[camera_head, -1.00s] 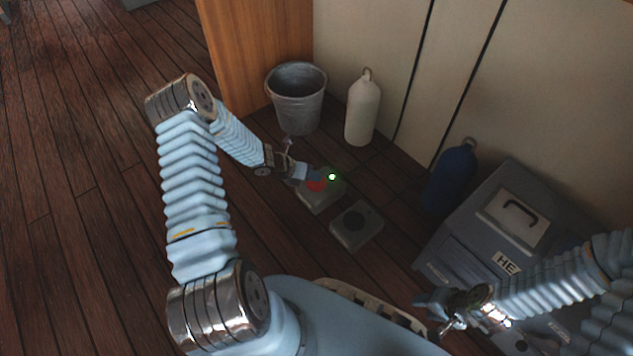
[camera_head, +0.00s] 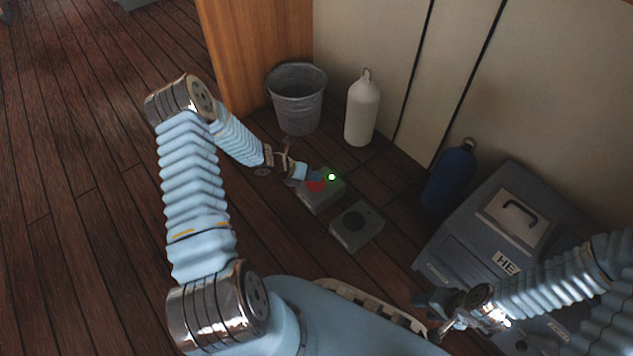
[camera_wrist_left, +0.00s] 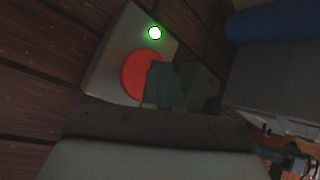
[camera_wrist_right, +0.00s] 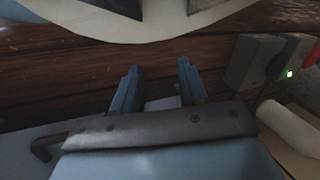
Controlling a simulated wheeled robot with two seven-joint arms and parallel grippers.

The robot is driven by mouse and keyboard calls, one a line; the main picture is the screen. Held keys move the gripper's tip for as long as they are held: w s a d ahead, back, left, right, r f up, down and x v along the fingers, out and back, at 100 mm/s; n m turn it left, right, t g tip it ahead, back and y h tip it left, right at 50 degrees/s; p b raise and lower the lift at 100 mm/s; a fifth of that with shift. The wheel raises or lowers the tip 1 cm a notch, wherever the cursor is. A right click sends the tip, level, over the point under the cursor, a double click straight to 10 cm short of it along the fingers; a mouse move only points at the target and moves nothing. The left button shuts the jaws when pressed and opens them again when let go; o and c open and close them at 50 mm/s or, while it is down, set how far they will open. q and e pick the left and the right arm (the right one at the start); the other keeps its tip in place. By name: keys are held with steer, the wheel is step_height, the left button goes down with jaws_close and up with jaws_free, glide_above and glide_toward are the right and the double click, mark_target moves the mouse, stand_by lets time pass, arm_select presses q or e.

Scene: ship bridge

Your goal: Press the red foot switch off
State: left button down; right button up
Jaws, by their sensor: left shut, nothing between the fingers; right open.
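The red foot switch is a grey box (camera_head: 322,200) with a round red button (camera_head: 316,187) and a lit green light (camera_head: 332,177). It stands on the floor in the head view. My left gripper (camera_head: 314,175) is shut and empty, with its tips right at the red button. In the left wrist view, the shut fingers (camera_wrist_left: 166,86) cover the right part of the red button (camera_wrist_left: 136,72), and the green light (camera_wrist_left: 155,33) glows. I cannot tell whether the fingers press the button. My right gripper (camera_head: 424,303) is open and empty, away from the switch.
A second grey box with a dark button (camera_head: 356,226) stands close beside the switch. A metal bucket (camera_head: 297,98), a white bottle (camera_head: 362,110) and a blue bottle (camera_head: 449,178) stand near the wall. A grey case (camera_head: 480,235) is at right. The floor at left is clear.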

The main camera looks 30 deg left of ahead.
mark_target(313, 183)
arm_select(q)
steer(key=shift+f, duration=0.15)
stand_by(0.4)
steer(key=shift+f+b, duration=0.3)
steer(key=shift+b, duration=0.4)
steer(key=shift+f, duration=0.1)
steer(key=shift+r, duration=0.65)
steer(key=shift+r+p, duration=1.8)
steer(key=shift+r, duration=1.05)
